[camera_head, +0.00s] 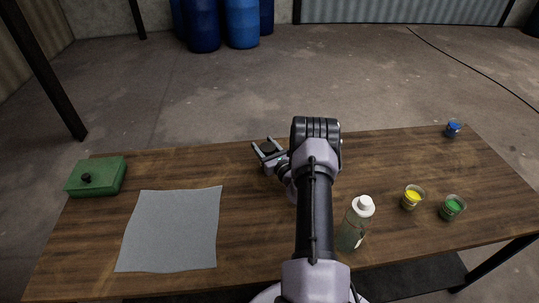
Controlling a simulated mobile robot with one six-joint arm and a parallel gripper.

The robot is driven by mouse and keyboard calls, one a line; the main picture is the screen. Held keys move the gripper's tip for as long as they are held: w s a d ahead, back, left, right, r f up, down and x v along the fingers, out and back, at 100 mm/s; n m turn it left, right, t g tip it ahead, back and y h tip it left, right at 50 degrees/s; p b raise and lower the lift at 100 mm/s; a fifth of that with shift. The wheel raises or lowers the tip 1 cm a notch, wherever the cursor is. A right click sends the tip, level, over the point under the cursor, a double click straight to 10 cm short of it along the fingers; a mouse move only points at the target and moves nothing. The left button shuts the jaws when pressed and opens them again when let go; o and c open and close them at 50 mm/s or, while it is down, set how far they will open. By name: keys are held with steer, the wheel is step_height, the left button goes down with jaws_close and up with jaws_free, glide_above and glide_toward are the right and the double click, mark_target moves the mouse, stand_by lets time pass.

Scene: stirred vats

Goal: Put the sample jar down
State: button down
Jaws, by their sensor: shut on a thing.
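My gripper (266,151) is over the back middle of the wooden table (250,240), pointing left and away from me. Its two fingers are shut on a small dark thing, taken to be the sample jar (268,149). Little of the jar shows, and its contents cannot be made out. I cannot tell whether it touches the table or hangs just above it.
A grey mat (172,230) lies at front left, beside a green box (97,177). A capped bottle (354,226) stands right of my arm. Yellow (412,198), green (453,207) and blue (453,128) jars stand at right. The table between mat and gripper is clear.

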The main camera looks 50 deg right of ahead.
steer(key=shift+f, duration=0.85)
steer(key=shift+r, duration=0.15)
steer(key=c, duration=0.6)
jaws_free()
